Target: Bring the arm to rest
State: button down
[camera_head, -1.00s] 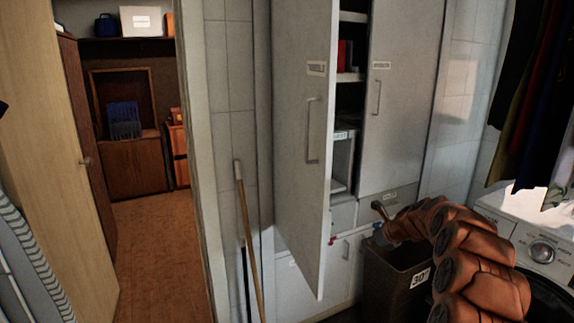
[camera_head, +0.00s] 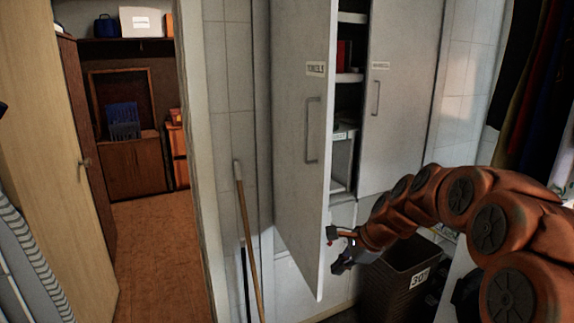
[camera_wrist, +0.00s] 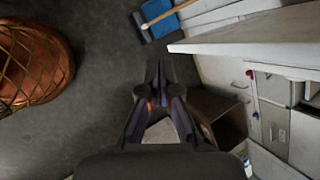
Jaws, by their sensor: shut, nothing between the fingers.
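My gripper (camera_head: 343,264) is at the end of my orange segmented arm, which reaches in from the right in the head view. It is in front of the lower cabinets, close to the lower edge of the open tall cabinet door (camera_head: 302,150) and left of the laundry bin. Whether it touches the door cannot be told. In the wrist view my gripper (camera_wrist: 156,68) points over the grey floor, its dark fingers together and nothing held. The door's edge (camera_wrist: 240,42) shows to its right there.
A bin marked 30° (camera_head: 392,290) stands under my arm. A long-handled broom (camera_head: 248,240) leans on the wall at left; a blue broom or dustpan head (camera_wrist: 155,22) shows in the wrist view. A copper wire-patterned vessel (camera_wrist: 32,65) is at left there. The doorway floor (camera_head: 160,250) is clear.

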jog(key=s+d+f+n+g+h, duration=0.1)
jog(key=s+n, duration=0.7)
jog(key=s, duration=1.2)
jog(key=s+d+n+g+h, duration=0.4)
jog(key=s+n, duration=0.4)
jog(key=s, duration=1.3)
jog(key=shift+f+n, duration=0.3)
jog(key=shift+f, duration=0.1)
